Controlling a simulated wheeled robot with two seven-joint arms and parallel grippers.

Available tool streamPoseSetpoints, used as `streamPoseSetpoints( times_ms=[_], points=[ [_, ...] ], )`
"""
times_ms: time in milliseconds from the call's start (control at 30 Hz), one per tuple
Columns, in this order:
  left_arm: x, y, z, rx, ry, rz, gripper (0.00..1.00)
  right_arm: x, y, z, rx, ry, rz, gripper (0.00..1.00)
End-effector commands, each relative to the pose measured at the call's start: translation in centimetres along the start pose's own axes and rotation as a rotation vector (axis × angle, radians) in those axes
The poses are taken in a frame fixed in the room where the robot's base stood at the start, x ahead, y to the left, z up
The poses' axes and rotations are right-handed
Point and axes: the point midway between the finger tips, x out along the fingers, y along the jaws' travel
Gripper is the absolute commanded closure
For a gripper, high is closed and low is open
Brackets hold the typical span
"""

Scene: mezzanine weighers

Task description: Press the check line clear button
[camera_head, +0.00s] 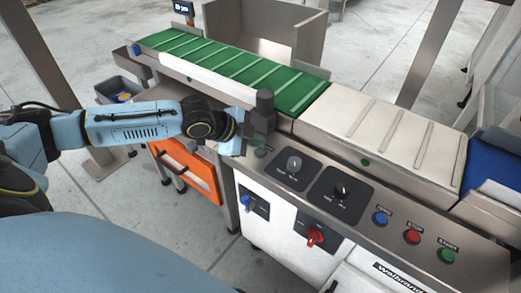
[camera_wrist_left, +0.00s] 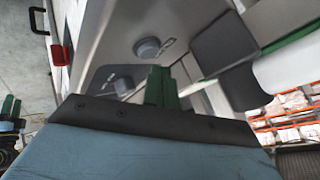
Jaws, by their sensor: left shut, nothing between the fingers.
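The machine's control panel (camera_head: 318,183) runs along the front below the conveyor. Farther right are a blue button (camera_head: 380,217), a red stop button (camera_head: 412,236) and a green start button (camera_head: 446,255).
Two black knobs (camera_head: 293,163) (camera_head: 341,190) lie between the buttons. A dark upright block (camera_head: 264,108) stands at the conveyor's edge behind my gripper. The green belt (camera_head: 235,68) runs behind. An orange drawer (camera_head: 190,168) is below left. A red switch (camera_head: 315,236) protrudes from the front.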

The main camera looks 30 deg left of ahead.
Motion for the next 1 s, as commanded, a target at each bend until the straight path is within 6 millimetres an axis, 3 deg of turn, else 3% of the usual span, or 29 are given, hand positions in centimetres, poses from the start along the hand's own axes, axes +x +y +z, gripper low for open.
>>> streamPoseSetpoints(
  times_ms=[1000],
  points=[
    [0.60,0.45,0.44,0.000,0.000,0.000,1.00,-0.55,0.07,-0.20,0.001,0.001,0.000,0.64]
  ],
)
